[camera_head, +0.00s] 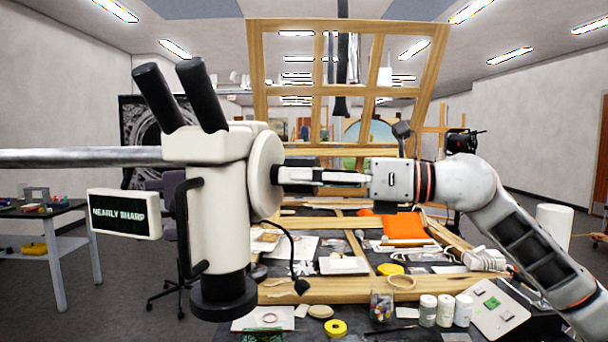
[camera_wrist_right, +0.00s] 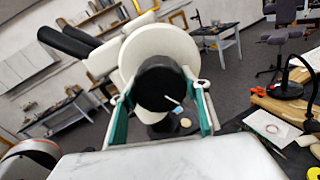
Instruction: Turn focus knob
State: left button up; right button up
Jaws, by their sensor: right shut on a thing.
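A cream microscope (camera_head: 215,200) with two black eyepieces (camera_head: 180,97) stands left of centre in the head view. Its small display (camera_head: 125,214) reads "NEARLY SHARP". A large round cream disc (camera_head: 264,175) is on its right side. In the wrist view the black focus knob (camera_wrist_right: 158,86) sits in front of this disc (camera_wrist_right: 150,48) and carries a white line. My right gripper (camera_head: 283,176) reaches it from the right. Its teal-padded fingers (camera_wrist_right: 160,98) are on either side of the knob, shut on it. My left gripper is not in view.
A cluttered worktable lies below and behind, with a wooden frame (camera_head: 258,90), an orange cloth (camera_head: 400,227), white jars (camera_head: 445,310) and yellow tape (camera_head: 336,328). A side table (camera_head: 60,212) stands at the left.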

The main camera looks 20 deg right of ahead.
jog(key=shift+m+p, duration=0.5)
jog(key=shift+m, duration=1.1)
jog(key=o, duration=1.1)
jog(key=shift+d, duration=0.1)
jog(key=v, duration=1.2)
